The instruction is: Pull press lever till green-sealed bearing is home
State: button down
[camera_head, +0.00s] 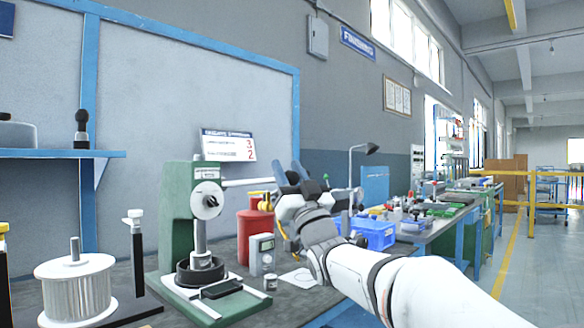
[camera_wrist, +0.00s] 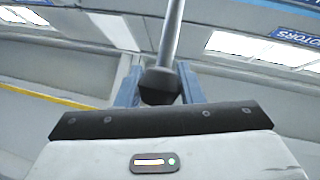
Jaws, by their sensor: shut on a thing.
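The green arbor press (camera_head: 178,218) stands at the front left of the bench. Its lever (camera_head: 245,182) runs from the hub to the right, nearly level and slightly raised at its far end. My gripper (camera_head: 289,172) is shut on the lever's end; in the wrist view the black knob (camera_wrist: 160,86) sits between my blue fingers (camera_wrist: 160,80). The press ram (camera_head: 200,236) reaches down into a dark round housing (camera_head: 200,272) on the base. I cannot make out the green-sealed bearing there; the ram and housing rim hide the seat.
A ribbed motor part (camera_head: 77,288) stands at the left. Blue bins (camera_head: 375,234) and small parts lie farther along the bench, behind my arm.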

jog(key=shift+d+f, duration=0.1)
jog(key=shift+f, duration=0.2)
jog(key=c, duration=1)
grip_release()
jog(key=shift+s+d, duration=0.1)
jog(key=shift+d, duration=0.05)
jog(key=shift+p+v, duration=0.4)
jog(key=shift+v, duration=3.45)
